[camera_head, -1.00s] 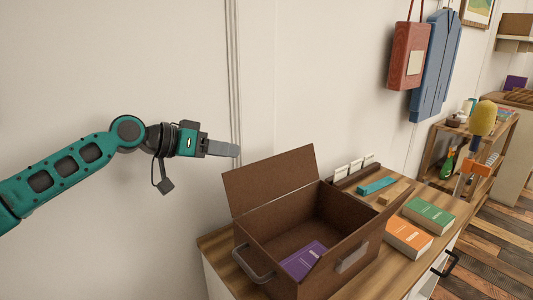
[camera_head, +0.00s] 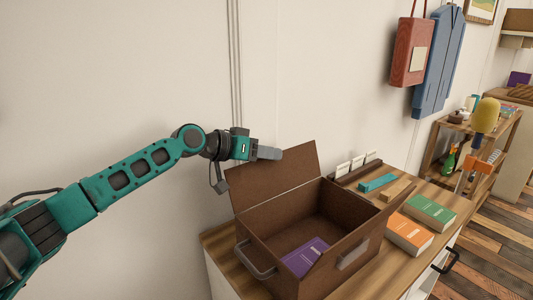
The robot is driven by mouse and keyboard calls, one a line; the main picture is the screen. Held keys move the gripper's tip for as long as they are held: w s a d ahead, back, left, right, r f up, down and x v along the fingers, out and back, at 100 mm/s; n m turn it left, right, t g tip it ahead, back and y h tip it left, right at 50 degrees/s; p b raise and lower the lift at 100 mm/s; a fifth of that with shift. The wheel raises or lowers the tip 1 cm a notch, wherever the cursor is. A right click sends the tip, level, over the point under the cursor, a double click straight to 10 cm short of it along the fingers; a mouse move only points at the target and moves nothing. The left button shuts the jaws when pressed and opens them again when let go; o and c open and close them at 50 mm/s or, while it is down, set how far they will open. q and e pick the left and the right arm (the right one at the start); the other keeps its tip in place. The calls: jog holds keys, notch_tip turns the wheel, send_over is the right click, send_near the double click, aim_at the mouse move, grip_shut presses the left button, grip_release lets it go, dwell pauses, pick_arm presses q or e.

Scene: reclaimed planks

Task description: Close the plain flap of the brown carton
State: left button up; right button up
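The brown carton (camera_head: 285,229) stands open on the wooden-topped cabinet, with a purple book (camera_head: 306,257) inside. Its plain back flap (camera_head: 273,180) stands up, leaning back toward the wall. My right gripper is not in view.
An orange book (camera_head: 409,234), a green book (camera_head: 430,213), a teal block (camera_head: 377,183) and a card rack (camera_head: 357,170) lie right of the carton. A grey handle (camera_head: 256,262) juts from its left side. The wall is close behind.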

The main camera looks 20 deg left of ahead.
pick_arm(q)
grip_shut()
dwell(1.2)
